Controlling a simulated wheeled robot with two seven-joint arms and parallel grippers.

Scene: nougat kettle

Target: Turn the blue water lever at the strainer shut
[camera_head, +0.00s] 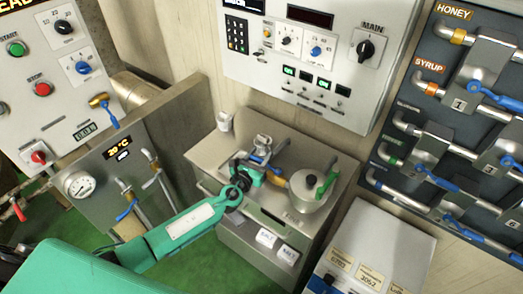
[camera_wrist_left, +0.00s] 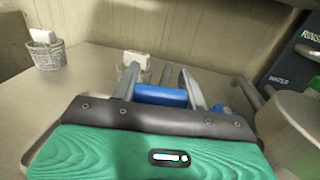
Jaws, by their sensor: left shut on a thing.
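The blue water lever (camera_wrist_left: 160,95) lies crosswise between the two fingers of my left gripper (camera_wrist_left: 158,74) in the left wrist view. The fingers are shut on it, one at each side. In the head view my left gripper (camera_head: 255,167) reaches over the steel bench at the middle. A bit of blue (camera_head: 259,159) shows beside it, but the lever is mostly hidden there. A round metal vessel (camera_head: 303,199) with a green handle stands just right of the gripper. My right gripper is not in view.
A small basket (camera_wrist_left: 46,55) with a white thing in it stands at the left in the wrist view. A control panel (camera_head: 300,75) hangs above the bench (camera_head: 205,155). A gauge panel (camera_head: 95,195) stands left, and pipes with blue levers (camera_head: 495,97) are at the right.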

